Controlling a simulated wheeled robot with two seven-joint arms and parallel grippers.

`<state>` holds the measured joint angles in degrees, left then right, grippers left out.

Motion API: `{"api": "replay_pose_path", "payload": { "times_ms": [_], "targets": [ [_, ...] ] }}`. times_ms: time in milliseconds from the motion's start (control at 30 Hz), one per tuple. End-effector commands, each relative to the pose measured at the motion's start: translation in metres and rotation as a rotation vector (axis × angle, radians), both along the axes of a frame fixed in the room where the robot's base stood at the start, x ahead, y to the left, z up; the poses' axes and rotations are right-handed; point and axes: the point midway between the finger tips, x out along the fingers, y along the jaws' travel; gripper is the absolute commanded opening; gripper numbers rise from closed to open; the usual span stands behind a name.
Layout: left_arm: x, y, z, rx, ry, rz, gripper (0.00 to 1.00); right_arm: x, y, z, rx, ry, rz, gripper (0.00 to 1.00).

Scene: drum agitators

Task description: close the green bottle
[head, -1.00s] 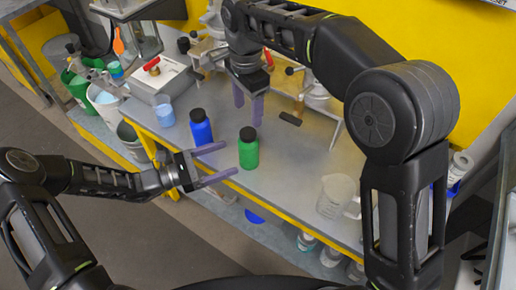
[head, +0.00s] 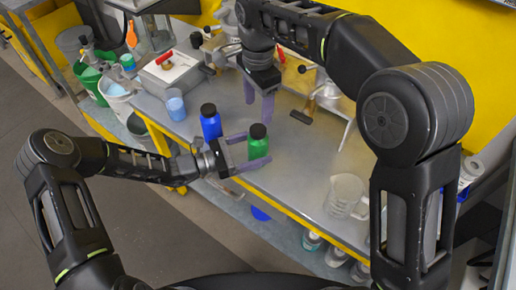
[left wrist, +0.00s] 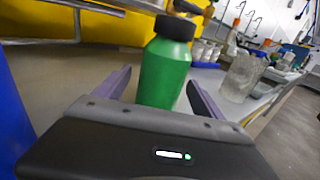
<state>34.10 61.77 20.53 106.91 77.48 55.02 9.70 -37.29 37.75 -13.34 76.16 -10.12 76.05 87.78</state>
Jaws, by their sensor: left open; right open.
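The green bottle (head: 257,146) stands upright on the grey bench with a black cap on its top; it also shows in the left wrist view (left wrist: 165,70). My left gripper (head: 252,152) is open, with its purple fingers on either side of the green bottle's body. In the left wrist view the bottle stands between the fingers, and I cannot tell whether they touch it. My right gripper (head: 258,103) is open and points down above the bench, behind the green bottle and empty. Whether the cap is fully seated cannot be told.
A blue bottle (head: 211,125) with a black cap stands just left of the green one. A clear beaker (head: 344,194) is on the right of the bench. A dark-handled tool (head: 302,115) lies behind. A light blue cup (head: 175,104) stands at left.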

Motion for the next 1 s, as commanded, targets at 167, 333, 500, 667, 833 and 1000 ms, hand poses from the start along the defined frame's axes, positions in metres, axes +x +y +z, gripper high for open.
{"api": "replay_pose_path", "payload": {
  "times_ms": [167,333,500,667,833,1000],
  "targets": [
    [0.0005,-0.0010,0.0001,0.000,0.000,0.000,0.80,0.0000,0.0000,0.0000,0.000,0.000,0.000,0.61],
    [0.0003,-0.0008,0.0001,0.000,0.000,0.000,0.73,0.0000,0.0000,0.0000,0.000,0.000,0.000,0.61],
    [0.0003,-0.0008,0.0001,0.000,0.000,0.000,0.59,0.0000,0.0000,0.0000,0.000,0.000,0.000,0.61],
    [0.0002,-0.0007,0.0001,0.000,0.000,0.000,0.46,0.0000,0.0000,0.0000,0.000,0.000,0.000,0.61],
    [0.0002,-0.0007,0.0001,0.000,0.000,0.000,0.32,0.0000,0.0000,0.0000,0.000,0.000,0.000,0.61],
    [0.0002,-0.0007,0.0000,0.000,0.000,0.000,0.18,0.0000,0.0000,0.0000,0.000,0.000,0.000,0.61]
  ]
}}
